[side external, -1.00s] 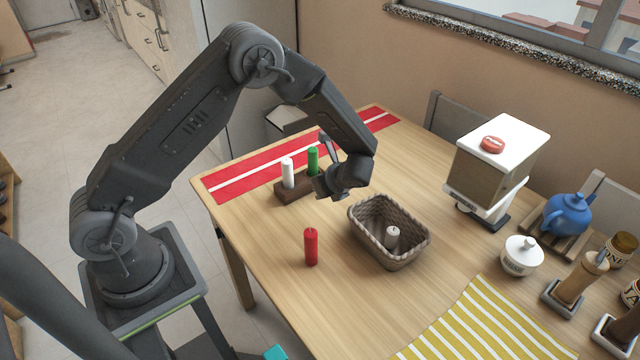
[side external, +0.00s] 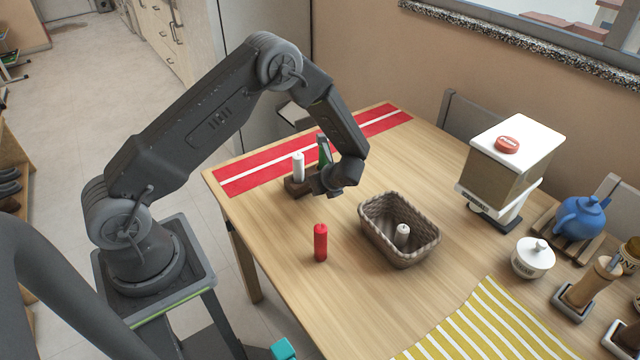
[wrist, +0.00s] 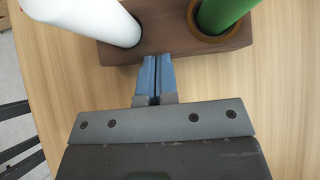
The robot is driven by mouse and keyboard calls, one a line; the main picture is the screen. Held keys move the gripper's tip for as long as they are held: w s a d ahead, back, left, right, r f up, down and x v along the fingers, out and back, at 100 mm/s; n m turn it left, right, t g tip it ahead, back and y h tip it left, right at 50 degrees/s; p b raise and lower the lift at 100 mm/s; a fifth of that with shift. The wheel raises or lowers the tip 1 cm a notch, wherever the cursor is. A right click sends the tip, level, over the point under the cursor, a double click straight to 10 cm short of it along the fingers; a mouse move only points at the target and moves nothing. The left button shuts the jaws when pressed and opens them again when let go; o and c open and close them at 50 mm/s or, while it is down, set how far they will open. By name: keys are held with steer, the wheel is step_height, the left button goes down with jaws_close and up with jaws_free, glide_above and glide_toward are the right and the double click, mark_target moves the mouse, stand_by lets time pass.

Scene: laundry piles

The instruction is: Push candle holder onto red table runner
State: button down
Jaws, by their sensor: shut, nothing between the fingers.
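The dark wooden candle holder (side external: 292,187) stands on bare wood at the front side of the red table runner (side external: 245,180), which has a white stripe. It carries a white candle (side external: 298,167) and a green candle (side external: 323,155), both upright. My gripper (side external: 316,187) is low at the holder's right front side and partly hides it and the green candle. In the wrist view my shut blue fingertips (wrist: 154,62) meet the holder's long side (wrist: 165,42) about midway between the candles, with nothing held between them. Whether they touch it is hard to tell.
A wicker basket (side external: 371,235) holding a white candle stands to the right, and a red candle (side external: 320,243) stands in front. A dispenser (side external: 500,165), blue teapot (side external: 581,217), white lidded pot (side external: 532,257) and yellow striped cloth (side external: 485,325) lie farther right.

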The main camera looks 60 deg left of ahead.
steer(key=a, duration=1.5)
steer(key=shift+a, duration=0.1)
steer(key=s+d+r+n+t+h, duration=0.15)
steer(key=s+d+r+n, duration=0.3)
steer(key=d+r, duration=0.6)
steer(key=s+d+r+n+h, duration=0.2)
steer(key=s+d+r+n, duration=0.25)
steer(key=d+r, duration=0.65)
steer(key=s+d+r+n+t+h, duration=0.2)
steer(key=s+d+r+n, duration=0.2)
steer(key=s, duration=0.3)
steer(key=s+d+r+n+t+h, duration=0.2)
steer(key=s+d+r+n+h, duration=0.1)
steer(key=s+d+r+n, duration=0.2)
steer(key=shift+s+r, duration=0.8)
steer(key=shift+s, duration=0.45)
steer(key=shift+h, duration=0.25)
